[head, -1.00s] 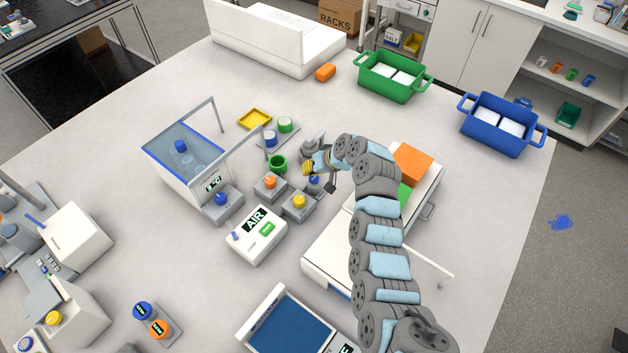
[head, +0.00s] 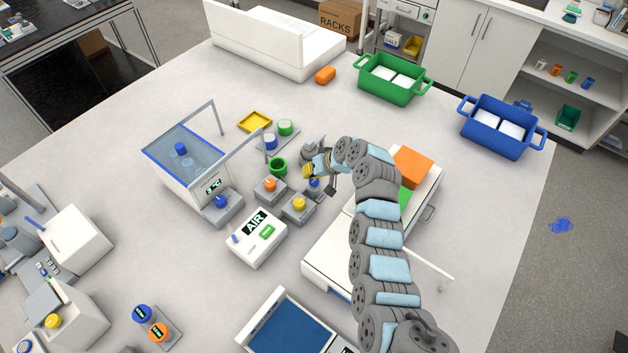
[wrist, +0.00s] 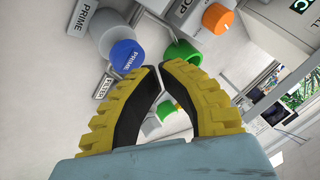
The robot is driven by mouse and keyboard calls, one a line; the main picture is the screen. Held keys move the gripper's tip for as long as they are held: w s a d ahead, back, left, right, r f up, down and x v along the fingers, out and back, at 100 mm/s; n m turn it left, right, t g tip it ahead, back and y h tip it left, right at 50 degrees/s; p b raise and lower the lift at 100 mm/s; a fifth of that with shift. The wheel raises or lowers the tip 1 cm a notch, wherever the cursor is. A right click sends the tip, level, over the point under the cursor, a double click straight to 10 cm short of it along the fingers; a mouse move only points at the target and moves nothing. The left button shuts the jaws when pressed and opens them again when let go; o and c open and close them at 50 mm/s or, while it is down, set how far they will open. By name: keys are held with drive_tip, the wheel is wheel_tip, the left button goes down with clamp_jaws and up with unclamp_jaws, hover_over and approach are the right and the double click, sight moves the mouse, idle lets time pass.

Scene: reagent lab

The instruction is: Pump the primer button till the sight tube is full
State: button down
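The blue primer button (wrist: 127,55), marked PRIME, stands on a grey housing with a PRIME label in the wrist view. In the head view the button (head: 314,183) is just below my gripper (head: 309,171). My gripper (wrist: 156,68) has yellow ribbed fingers with black pads. Its tips meet or nearly meet, with nothing seen between them. In the wrist view the tips are beside the button's lower right edge; whether they touch it I cannot tell. I cannot pick out the sight tube or its level in either view.
An orange knob (head: 269,185) and a yellow knob (head: 299,204) on grey bases stand close by, with a green cup (head: 278,166) behind. The white AIR box (head: 257,238) is in front. The glass-walled bath (head: 190,165) is to the left, the white drawer unit (head: 325,255) to the right.

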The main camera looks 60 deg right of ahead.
sight(310, 181)
idle(0.4)
drive_tip(key=shift+f+b, duration=0.45)
drive_tip(key=shift+f+b, duration=0.7)
drive_tip(key=shift+f, duration=0.3)
idle(1.2)
drive_tip(key=shift+r, duration=0.1)
drive_tip(key=shift+r+p, duration=0.55)
drive_tip(key=shift+r, duration=0.75)
drive_tip(key=shift+r, duration=0.1)
drive_tip(key=shift+r+p, duration=0.8)
drive_tip(key=shift+r, duration=1.6)
idle(1.1)
